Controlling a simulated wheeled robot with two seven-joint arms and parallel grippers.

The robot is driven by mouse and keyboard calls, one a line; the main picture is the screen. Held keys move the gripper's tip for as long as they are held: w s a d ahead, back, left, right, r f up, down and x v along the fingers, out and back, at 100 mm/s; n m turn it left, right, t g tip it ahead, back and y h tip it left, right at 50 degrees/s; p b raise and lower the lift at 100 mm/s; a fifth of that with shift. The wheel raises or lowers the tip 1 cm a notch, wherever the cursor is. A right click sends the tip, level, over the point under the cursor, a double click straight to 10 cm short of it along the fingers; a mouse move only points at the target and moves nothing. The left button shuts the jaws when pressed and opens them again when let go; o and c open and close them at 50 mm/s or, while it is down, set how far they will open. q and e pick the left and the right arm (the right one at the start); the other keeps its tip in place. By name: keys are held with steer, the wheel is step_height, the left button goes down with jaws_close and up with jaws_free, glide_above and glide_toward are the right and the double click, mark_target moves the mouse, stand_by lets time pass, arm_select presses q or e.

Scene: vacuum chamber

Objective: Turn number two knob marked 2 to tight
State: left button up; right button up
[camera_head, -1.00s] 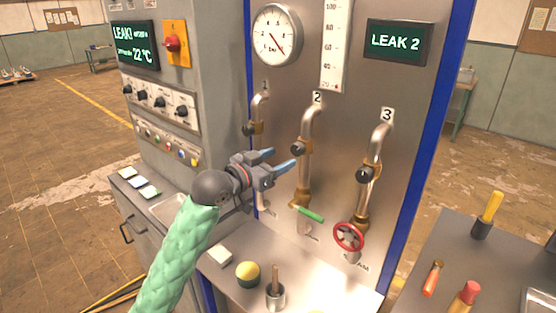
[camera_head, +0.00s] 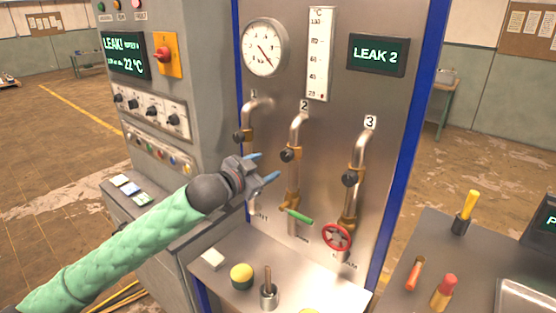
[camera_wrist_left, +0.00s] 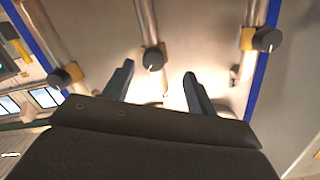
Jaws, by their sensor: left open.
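The number two knob (camera_head: 288,155) is a dark round knob on a brass collar, on the metal pipe (camera_head: 297,130) under the plate marked 2 (camera_head: 304,105). In the left wrist view a dark knob (camera_wrist_left: 153,60) on the middle pipe shows beyond and between the fingers. My left gripper (camera_head: 266,168) is open and empty, in front of the panel, left of and slightly below the number two knob, and apart from it in the head view. A screen (camera_head: 376,55) reads LEAK 2. My right gripper is not in view.
Similar knobs sit on pipe 1 (camera_head: 240,137) and pipe 3 (camera_head: 350,178). Below are a green lever (camera_head: 298,216) and a red handwheel (camera_head: 337,237).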

mark_target(284, 158)
arm_select(q)
steer(key=w+d+n+p, duration=0.2)
steer(key=w+d+n+h+p, duration=0.1)
steer(key=w+d+n+p, duration=0.1)
steer(key=shift+w+d+n+t, duration=0.15)
steer(key=shift+d+n+t, duration=0.1)
steer(key=shift+n+t, duration=0.15)
steer(key=shift+w+d+f, duration=0.1)
steer(key=shift+w+d, duration=0.25)
steer(key=shift+w, duration=0.1)
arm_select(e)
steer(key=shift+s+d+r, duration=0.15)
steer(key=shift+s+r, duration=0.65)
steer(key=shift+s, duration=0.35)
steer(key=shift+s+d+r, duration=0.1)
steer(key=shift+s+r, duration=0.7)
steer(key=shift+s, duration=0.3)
arm_select(q)
steer(key=shift+c, duration=0.5)
steer(key=c, duration=0.9)
